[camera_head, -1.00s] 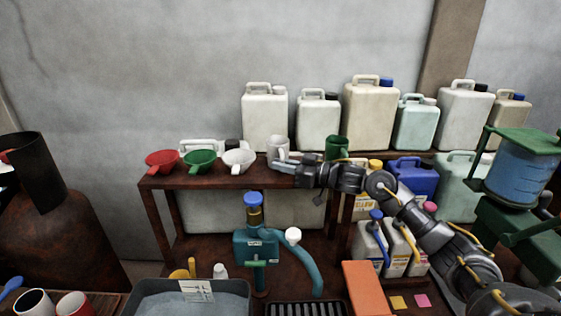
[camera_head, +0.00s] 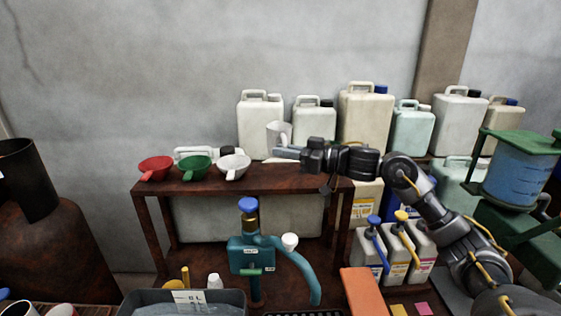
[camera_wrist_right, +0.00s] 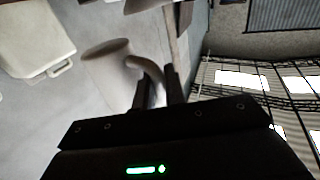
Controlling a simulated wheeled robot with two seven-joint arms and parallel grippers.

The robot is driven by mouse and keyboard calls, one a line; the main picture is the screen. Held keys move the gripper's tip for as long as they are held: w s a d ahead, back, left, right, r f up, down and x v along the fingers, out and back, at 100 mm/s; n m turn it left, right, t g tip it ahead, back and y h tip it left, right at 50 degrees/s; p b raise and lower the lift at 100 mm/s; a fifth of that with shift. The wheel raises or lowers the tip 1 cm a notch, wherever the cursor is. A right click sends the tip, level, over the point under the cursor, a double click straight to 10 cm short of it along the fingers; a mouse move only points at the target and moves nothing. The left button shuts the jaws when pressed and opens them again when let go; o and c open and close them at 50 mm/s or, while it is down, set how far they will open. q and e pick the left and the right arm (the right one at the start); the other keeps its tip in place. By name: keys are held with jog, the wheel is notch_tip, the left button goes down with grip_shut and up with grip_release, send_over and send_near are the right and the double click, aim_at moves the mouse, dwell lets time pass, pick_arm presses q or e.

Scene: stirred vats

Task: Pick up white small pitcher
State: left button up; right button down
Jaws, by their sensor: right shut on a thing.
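The white small pitcher (camera_head: 276,133) is held just above the brown upper shelf (camera_head: 240,182), in front of the pale canisters. My left gripper is in neither current view.
A red funnel (camera_head: 155,168), a green funnel (camera_head: 195,168) and a white funnel (camera_head: 234,166) stand left on the shelf. Several pale canisters (camera_head: 365,118) line the wall behind the pitcher. A teal pump (camera_head: 250,252) stands below. The shelf right of the white funnel looks clear.

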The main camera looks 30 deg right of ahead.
jog(key=s+r+b, duration=0.2)
jog(key=s+r, duration=0.3)
jog(key=s, duration=0.5)
jog(key=shift+r, duration=0.25)
jog(key=shift+s+a, duration=0.1)
